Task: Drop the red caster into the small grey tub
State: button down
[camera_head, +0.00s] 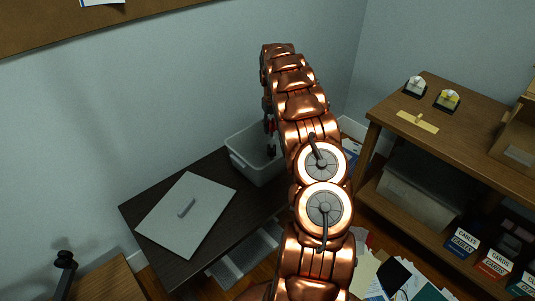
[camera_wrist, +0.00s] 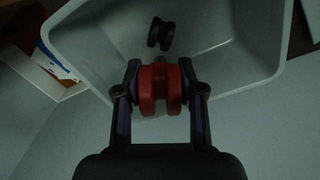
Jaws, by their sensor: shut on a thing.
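My gripper (camera_wrist: 160,77) is shut on the red caster (camera_wrist: 147,92), with a finger on each side of it in the wrist view. The small grey tub (camera_wrist: 265,84) lies beyond and below the caster, its open mouth facing me. A black caster (camera_wrist: 154,33) is inside the tub. In the head view the tub (camera_head: 239,160) stands on a dark table, and my arm hides its right part. My gripper hangs over the tub there, mostly hidden by the arm. The caster's height above the tub is hard to tell.
A grey lid (camera_head: 168,222) with a handle lies on the dark table (camera_head: 143,205), left of the tub. A wooden shelf unit (camera_head: 465,135) stands at right, with a translucent bin (camera_head: 419,195) and labelled boxes below. Papers (camera_head: 425,290) lie on the floor. A wall rises behind the tub.

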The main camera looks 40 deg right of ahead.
jog(key=c, duration=0.6)
grip_release()
jog(key=shift+r, duration=0.1)
notch_tip(320, 180, up, 10)
jog(key=shift+w+f, duration=0.1)
jog(key=shift+f, duration=0.15)
jog(key=shift+r, duration=1.2)
